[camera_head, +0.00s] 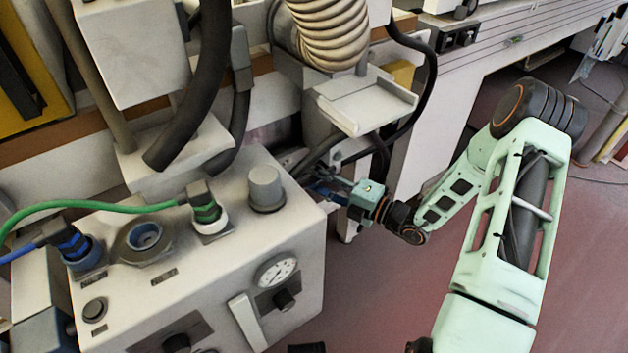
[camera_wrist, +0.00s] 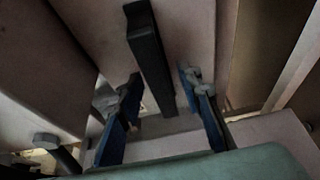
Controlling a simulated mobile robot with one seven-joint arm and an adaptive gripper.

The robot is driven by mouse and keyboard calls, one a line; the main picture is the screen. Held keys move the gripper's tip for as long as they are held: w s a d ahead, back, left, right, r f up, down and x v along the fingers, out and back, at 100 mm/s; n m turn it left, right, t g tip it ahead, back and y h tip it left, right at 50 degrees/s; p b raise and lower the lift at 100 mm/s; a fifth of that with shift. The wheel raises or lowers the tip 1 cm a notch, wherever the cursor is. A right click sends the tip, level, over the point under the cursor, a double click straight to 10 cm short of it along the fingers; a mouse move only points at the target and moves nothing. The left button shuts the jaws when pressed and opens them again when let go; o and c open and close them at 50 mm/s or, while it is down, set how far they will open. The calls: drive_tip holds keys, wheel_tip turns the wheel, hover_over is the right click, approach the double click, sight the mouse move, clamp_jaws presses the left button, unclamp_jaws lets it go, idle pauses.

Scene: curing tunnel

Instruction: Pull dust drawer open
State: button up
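In the wrist view a long dark bar handle (camera_wrist: 150,60) stands out from a pale panel (camera_wrist: 90,25), which looks like the dust drawer's front. My gripper (camera_wrist: 160,80) is open, with one blue finger on each side of the handle's lower part. Gaps show between the fingers and the bar, and I cannot tell whether either touches it. In the head view my gripper (camera_head: 322,188) reaches in below the pale hopper with the ribbed hose, behind the corner of the control box. The handle and drawer front are hidden there.
The control box (camera_head: 150,280) with gauge, knobs and cable plugs stands close left of my gripper. A pale open tray (camera_head: 365,102) juts out above it, and a black hose (camera_head: 425,85) hangs to the right. Reddish floor (camera_head: 385,270) is clear below my arm.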

clamp_jaws()
drive_tip(key=shift+s+d, duration=0.1)
idle(0.4)
